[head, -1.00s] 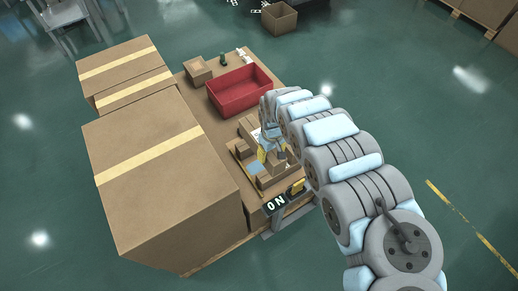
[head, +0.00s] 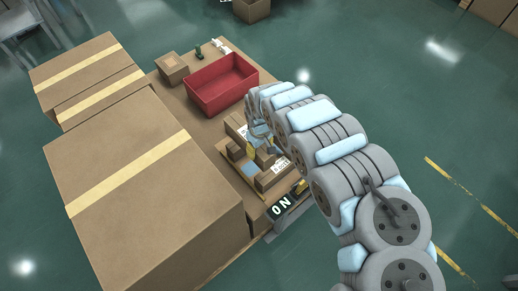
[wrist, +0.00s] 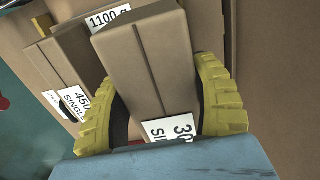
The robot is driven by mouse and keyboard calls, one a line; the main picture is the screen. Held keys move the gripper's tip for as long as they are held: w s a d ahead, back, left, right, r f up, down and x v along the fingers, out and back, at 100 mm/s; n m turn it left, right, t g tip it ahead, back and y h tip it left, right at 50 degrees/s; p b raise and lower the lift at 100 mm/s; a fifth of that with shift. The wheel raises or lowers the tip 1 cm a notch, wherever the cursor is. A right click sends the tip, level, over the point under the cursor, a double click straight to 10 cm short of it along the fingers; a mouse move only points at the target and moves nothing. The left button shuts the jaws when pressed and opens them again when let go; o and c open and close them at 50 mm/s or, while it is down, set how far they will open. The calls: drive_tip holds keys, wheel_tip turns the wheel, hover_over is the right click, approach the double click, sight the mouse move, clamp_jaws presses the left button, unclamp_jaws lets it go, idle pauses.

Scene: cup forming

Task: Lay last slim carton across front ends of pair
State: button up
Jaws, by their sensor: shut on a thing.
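My gripper (wrist: 160,110) has yellow fingers shut on a slim brown carton (wrist: 148,62) with a white label starting "30". The carton's far end points up the wrist view. Below it lie a carton labelled "450 SINGLE" (wrist: 60,72) and one labelled "1100 g" (wrist: 82,42). In the head view, my gripper (head: 262,150) is low over a group of small cartons near the table's front. A labelled carton (head: 274,178) shows just in front of it. My arm and fingers hide part of the group, and I cannot tell whether the held carton touches those beneath.
A red bin (head: 222,88) stands behind the small cartons. A small box (head: 172,68) and a dark green item (head: 199,52) are farther back. Large taped boxes (head: 140,190) crowd the left side. An "ON" sign (head: 281,207) is at the front edge.

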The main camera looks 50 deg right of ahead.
drive_tip(key=shift+a+r+p, duration=0.1)
drive_tip(key=shift+r+p, duration=0.05)
drive_tip(key=shift+p, duration=0.25)
wheel_tip(320, 180, down, 10)
drive_tip(key=b, duration=0.5)
idle(0.6)
idle(0.9)
drive_tip(key=o, duration=1.3)
drive_tip(key=shift+r, duration=5.9)
